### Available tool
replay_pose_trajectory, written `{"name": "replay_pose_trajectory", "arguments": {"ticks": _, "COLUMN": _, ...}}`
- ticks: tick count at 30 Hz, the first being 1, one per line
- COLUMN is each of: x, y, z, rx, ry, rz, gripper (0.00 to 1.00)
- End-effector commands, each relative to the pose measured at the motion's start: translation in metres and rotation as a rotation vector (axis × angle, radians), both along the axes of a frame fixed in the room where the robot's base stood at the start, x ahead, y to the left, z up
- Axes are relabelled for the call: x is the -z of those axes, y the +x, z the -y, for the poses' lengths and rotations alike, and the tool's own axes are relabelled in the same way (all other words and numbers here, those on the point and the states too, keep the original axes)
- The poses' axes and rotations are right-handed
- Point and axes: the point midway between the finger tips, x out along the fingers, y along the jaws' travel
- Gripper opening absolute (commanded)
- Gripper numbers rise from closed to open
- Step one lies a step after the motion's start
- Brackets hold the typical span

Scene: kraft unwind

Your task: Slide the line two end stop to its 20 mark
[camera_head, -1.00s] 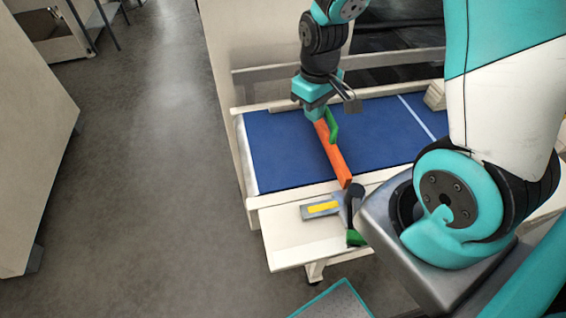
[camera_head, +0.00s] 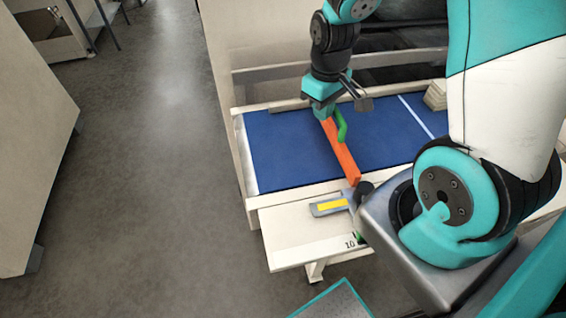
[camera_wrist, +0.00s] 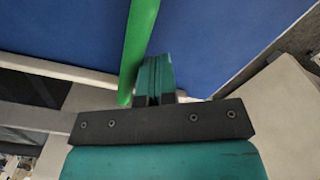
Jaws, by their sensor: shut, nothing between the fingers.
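The end stop is an orange bar (camera_head: 341,152) lying across the blue belt (camera_head: 285,150), with an upright green handle (camera_head: 341,126) near its far end. A grey plate with a yellow label (camera_head: 329,205) sits at its near end. My gripper (camera_head: 324,115) is shut and empty, down at the far end of the bar, just left of the handle. In the wrist view the shut fingers (camera_wrist: 155,78) are right beside the green handle (camera_wrist: 139,40) and seem to touch it. A "10" (camera_head: 350,244) shows on the pale front ledge; no 20 mark is visible. My arm covers the ledge farther right.
A pale block (camera_head: 435,95) stands at the belt's far right, beyond a white line (camera_head: 416,117) across the belt. A low pale rail (camera_head: 290,105) runs along the back. The belt between the bar and the white line is clear.

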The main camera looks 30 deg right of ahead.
Motion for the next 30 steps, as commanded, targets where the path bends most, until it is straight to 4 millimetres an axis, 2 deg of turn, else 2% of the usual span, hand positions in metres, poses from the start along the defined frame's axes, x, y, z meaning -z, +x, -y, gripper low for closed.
{"name": "replay_pose_trajectory", "arguments": {"ticks": 30, "x": 0.000, "y": -0.007, "z": 0.020, "rx": 0.001, "ry": -0.001, "rz": 0.000, "gripper": 0.00}}
